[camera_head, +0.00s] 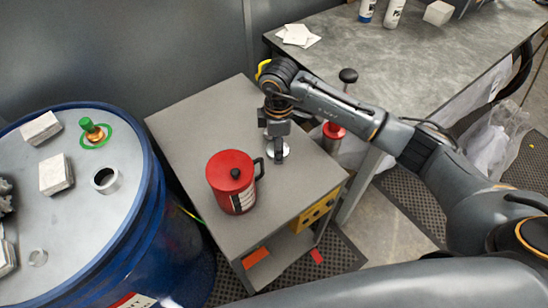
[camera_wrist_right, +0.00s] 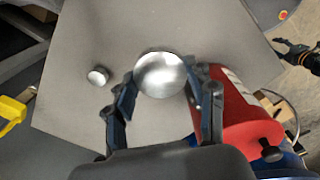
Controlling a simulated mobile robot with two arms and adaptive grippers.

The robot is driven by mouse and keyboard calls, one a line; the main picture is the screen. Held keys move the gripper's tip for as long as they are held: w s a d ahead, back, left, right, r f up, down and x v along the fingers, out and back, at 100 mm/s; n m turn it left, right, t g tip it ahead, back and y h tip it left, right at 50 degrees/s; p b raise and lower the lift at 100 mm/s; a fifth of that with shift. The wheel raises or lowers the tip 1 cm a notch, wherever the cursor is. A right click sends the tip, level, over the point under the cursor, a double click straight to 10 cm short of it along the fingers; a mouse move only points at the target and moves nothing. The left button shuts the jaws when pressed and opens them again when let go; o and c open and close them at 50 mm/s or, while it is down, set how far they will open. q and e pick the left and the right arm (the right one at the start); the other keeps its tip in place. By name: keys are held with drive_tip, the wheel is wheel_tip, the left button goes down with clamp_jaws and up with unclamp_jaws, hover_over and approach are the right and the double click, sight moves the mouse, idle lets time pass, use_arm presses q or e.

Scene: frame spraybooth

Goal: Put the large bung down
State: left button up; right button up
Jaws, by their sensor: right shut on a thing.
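The large bung (camera_wrist_right: 160,75) is a shiny round silver disc between the fingers of my right gripper (camera_wrist_right: 161,98). The gripper is shut on it. In the head view, the right gripper (camera_head: 279,157) points down over the grey cabinet top (camera_head: 215,115), behind the red can. The large bung (camera_head: 284,150) shows partly beside the fingers, low over the top. I cannot tell whether it touches the surface. My left gripper is out of the head view. A dark claw, apparently my left gripper (camera_wrist_right: 298,53), shows at the wrist view's right edge; its opening is unclear.
A red can (camera_head: 231,181) with a handle stands close beside the right gripper. A smaller silver disc (camera_wrist_right: 98,75) lies on the cabinet top. A blue drum (camera_head: 135,225) stands left, with white blocks on its lid. A grey workbench (camera_head: 400,65) stands behind right.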

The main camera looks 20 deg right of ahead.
wheel_tip(320, 180, down, 8)
drive_tip(key=shift+r+p, duration=0.1)
drive_tip(key=shift+p, duration=0.5)
drive_tip(key=shift+f, duration=0.2)
drive_tip(key=shift+f, duration=0.25)
drive_tip(key=o, duration=1)
drive_tip(key=shift+r, duration=0.1)
